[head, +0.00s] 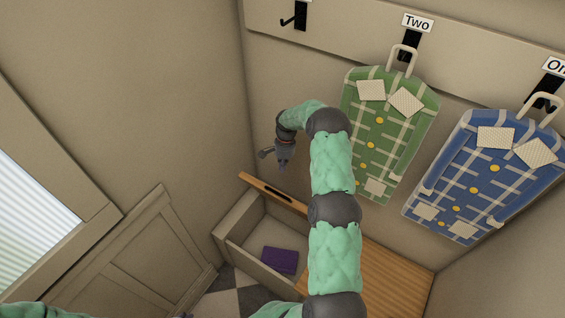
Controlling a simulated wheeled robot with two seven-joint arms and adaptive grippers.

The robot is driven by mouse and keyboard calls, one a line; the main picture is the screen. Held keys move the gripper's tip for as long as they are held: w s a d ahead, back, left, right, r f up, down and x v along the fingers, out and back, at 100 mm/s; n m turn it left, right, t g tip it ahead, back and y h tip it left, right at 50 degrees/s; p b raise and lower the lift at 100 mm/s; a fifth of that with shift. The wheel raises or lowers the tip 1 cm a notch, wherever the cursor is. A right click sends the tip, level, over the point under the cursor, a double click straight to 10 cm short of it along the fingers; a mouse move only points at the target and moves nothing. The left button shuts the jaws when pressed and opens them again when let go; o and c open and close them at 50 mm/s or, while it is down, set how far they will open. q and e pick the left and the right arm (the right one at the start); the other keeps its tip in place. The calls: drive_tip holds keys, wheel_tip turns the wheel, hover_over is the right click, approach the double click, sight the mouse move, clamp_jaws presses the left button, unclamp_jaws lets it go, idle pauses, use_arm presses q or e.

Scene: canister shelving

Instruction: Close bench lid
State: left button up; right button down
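The bench (252,264) stands against the far wall, with its left compartment uncovered. Its wooden lid (262,187) is raised at the back of that compartment and seen nearly edge-on, with a dark handle slot. A purple folded item (280,260) lies inside. My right gripper (273,159) is above and behind the raised lid's left end in the picture, close to the wall. Its fingers look spread and empty, and it appears apart from the lid. My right arm covers part of the lid and bench. My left gripper is out of view; only some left arm shows at bottom left.
A wooden bench top (385,277) lies flat at the right. A green plaid bag (388,130) and a blue plaid bag (482,180) hang from wall hooks above the bench. An empty hook (299,16) is at the left. A panelled wall and window are at far left.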

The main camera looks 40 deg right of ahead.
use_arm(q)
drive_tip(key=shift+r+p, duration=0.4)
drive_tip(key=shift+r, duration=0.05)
use_arm(e)
drive_tip(key=shift+s+a+f, duration=0.2)
drive_tip(key=shift+a+f, duration=0.45)
drive_tip(key=shift+f, duration=0.55)
drive_tip(key=shift+s+a+f, duration=0.15)
drive_tip(key=shift+a+f, duration=0.45)
drive_tip(key=shift+f, duration=0.6)
drive_tip(key=shift+s+a+f, duration=0.2)
drive_tip(key=shift+a+f, duration=0.45)
drive_tip(key=shift+f, duration=0.55)
